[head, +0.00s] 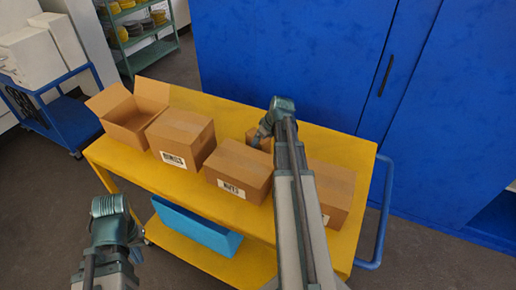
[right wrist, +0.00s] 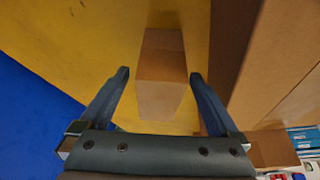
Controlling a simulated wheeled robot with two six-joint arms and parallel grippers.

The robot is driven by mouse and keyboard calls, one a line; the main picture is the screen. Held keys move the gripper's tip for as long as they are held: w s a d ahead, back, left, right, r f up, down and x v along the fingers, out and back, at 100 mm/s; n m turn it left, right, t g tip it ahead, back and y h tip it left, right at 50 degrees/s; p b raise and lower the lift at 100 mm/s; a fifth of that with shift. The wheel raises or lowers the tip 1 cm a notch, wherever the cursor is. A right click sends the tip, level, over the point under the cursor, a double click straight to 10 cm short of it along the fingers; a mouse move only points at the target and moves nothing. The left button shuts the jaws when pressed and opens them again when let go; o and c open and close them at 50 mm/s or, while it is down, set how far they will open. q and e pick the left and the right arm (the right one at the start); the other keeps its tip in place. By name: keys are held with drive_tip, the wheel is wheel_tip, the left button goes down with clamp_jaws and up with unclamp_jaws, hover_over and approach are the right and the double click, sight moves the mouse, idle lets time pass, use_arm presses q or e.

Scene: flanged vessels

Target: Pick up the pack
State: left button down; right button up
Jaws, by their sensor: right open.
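The pack looks to be a small plain brown carton (right wrist: 162,72) standing on the yellow cart in the right wrist view. In the head view only part of a small carton (head: 251,134) shows behind my right arm, beside the gripper. My right gripper (right wrist: 160,80) is open, with one finger on each side of the small carton and a gap to each finger. In the head view the right gripper (head: 262,136) is partly hidden by its own wrist. My left gripper (head: 136,255) is low at the left, off the cart; its fingers are not clear.
The yellow cart (head: 230,213) also bears an open carton (head: 125,118) and larger closed cartons (head: 182,139), (head: 238,168), (head: 331,188). A blue bin (head: 195,226) sits on its lower shelf. Blue cabinets (head: 290,60) stand close behind. In the wrist view a large carton (right wrist: 285,60) is close at right.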

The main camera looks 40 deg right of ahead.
drive_tip(key=shift+r, duration=0.1)
drive_tip(key=shift+c, duration=0.3)
clamp_jaws()
drive_tip(key=shift+r, duration=0.1)
wheel_tip(320, 180, up, 10)
drive_tip(key=p, duration=1)
